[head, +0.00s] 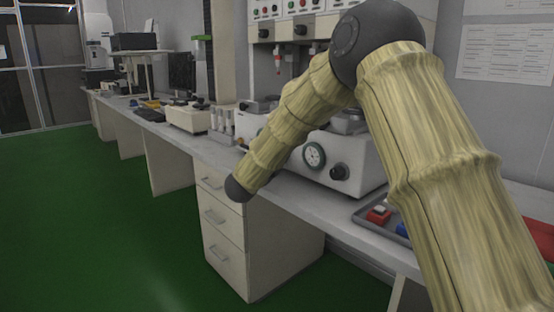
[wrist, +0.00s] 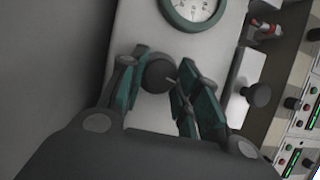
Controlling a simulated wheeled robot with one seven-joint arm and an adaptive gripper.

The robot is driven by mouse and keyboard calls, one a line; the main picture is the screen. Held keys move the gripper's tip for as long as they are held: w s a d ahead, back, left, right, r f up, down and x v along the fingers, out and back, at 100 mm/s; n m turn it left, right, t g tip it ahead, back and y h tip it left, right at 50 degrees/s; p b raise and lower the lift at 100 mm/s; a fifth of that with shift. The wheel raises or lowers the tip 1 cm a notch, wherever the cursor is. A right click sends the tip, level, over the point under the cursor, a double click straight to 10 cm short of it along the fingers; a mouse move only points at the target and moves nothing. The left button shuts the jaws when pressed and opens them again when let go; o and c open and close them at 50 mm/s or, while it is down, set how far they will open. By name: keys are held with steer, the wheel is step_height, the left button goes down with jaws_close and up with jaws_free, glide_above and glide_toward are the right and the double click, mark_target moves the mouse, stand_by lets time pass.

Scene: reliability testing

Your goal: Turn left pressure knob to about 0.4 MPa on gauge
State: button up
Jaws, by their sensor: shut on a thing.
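In the wrist view, my gripper (wrist: 160,78) has its fingers on either side of a round black knob (wrist: 158,75) and is shut on it. The knob sits on a pale machine face. Beside it is a round white gauge (wrist: 197,9) with a teal rim, cut off by the top edge. Its needle reading is too small to tell. In the head view, my gripper is hidden behind my own arm. A pale machine there shows a green-rimmed gauge (head: 313,156) and a free dark knob (head: 339,172). Another machine (head: 252,124) to its left is partly covered by my arm.
A second black knob (wrist: 258,94) stands close to the right of my fingers. Panels with lit buttons (wrist: 302,130) lie farther right. In the head view, a grey tray (head: 362,217) with red and blue pieces sits on the bench at right. The green floor at left is clear.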

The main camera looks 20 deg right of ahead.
steer(key=shift+f, duration=0.1)
steer(key=o, duration=1)
steer(key=shift+s, duration=0.1)
steer(key=v, duration=1.2)
